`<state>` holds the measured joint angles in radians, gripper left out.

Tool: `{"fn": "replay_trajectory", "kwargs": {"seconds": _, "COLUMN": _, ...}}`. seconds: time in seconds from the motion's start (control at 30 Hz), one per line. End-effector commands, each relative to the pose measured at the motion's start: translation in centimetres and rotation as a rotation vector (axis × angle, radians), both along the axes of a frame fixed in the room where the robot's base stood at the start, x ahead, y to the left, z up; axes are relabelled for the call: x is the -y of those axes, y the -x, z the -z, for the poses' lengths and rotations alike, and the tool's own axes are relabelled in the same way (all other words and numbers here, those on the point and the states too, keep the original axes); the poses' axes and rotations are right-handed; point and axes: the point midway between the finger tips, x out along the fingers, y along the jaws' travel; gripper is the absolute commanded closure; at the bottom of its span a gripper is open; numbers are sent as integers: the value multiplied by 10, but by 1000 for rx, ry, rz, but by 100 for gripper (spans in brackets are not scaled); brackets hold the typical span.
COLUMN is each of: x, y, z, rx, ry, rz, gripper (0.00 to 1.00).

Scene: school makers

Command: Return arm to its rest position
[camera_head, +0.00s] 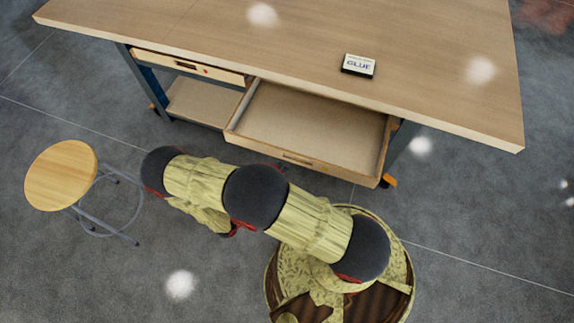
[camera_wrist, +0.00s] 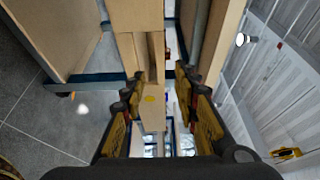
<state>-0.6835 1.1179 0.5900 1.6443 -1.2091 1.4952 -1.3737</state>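My gripper (camera_wrist: 160,78) shows in the wrist view with its two black and yellow fingers spread apart and nothing between them. It faces the workbench, and wooden panels and blue legs of the bench show beyond the fingers. In the head view my arm (camera_head: 290,215) is stretched out bent in front of the workbench, between the stool and the open drawer. The gripper itself cannot be made out clearly there. Whether any part of the arm touches the drawer cannot be told.
The wooden workbench (camera_head: 440,90) has an empty drawer (camera_head: 315,115) pulled out towards me and a second drawer (camera_head: 185,66) that looks nearly closed. A glue box (camera_head: 358,66) lies on the top. A round stool (camera_head: 60,175) stands at left. Floor at lower left is clear.

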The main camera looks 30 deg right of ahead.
Motion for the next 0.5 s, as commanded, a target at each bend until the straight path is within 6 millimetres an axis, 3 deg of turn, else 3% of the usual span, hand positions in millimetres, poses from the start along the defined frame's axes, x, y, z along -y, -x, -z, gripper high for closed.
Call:
{"fn": "replay_trajectory", "kwargs": {"seconds": 0.2, "x": -13, "y": 4, "z": 0, "rx": 0, "ry": 0, "rz": 0, "gripper": 70}}
{"fn": "replay_trajectory", "kwargs": {"seconds": 0.5, "x": -14, "y": 5, "z": 0, "rx": -1, "ry": 0, "rz": 1, "gripper": 70}}
